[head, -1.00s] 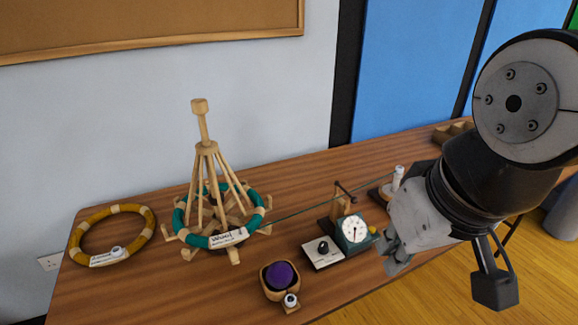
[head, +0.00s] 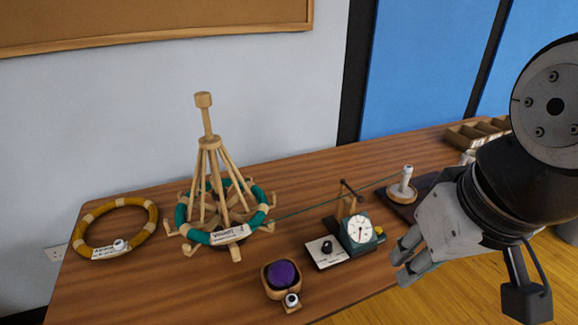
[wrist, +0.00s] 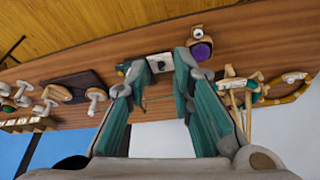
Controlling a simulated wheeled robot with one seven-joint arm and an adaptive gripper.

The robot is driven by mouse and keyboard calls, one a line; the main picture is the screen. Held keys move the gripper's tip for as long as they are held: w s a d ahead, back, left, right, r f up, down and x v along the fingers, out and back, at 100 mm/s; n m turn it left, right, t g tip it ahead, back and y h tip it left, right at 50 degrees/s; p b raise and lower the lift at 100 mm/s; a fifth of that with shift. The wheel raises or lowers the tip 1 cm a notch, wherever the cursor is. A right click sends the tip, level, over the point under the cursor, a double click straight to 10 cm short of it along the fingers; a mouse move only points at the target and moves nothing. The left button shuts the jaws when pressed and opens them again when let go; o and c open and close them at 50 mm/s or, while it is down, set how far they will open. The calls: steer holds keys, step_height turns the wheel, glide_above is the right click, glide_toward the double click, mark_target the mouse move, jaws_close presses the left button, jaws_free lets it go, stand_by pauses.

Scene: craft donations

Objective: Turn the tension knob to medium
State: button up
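The tension knob (head: 327,247) is a small black knob on a white plate (head: 318,262) at the table's front. I cannot read its setting. Beside it, a dark green box carries a round white dial (head: 359,230) with a pointer. A teal yarn line runs past it to a wooden skein holder with a teal ring (head: 207,238). My gripper (head: 405,262) is to the right of the knob and apart from it. In the wrist view my gripper (wrist: 162,66) is open and empty. The white plate (wrist: 159,63) shows beyond and between its fingers.
A purple yarn ball (head: 283,273) sits in a wooden holder left of the plate. A mustard ring (head: 147,232) lies at the far left. A white spool (head: 405,182) stands on a dark base behind my gripper. A wooden divided tray (head: 466,137) is at the back right.

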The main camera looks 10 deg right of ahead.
steer(key=shift+o, duration=1.4)
steer(key=w+m+g+b, duration=0.1)
steer(key=w, duration=0.8)
steer(key=shift+d+f+m, duration=0.15)
steer(key=shift+f+m, duration=0.15)
steer(key=shift+f, duration=0.1)
steer(key=m+g+b, duration=0.3)
steer(key=m, duration=0.1)
glide_above(328, 243)
step_height(328, 243, down, 19)
step_height(328, 243, down, 14)
steer(key=shift+r, duration=0.1)
jaws_close()
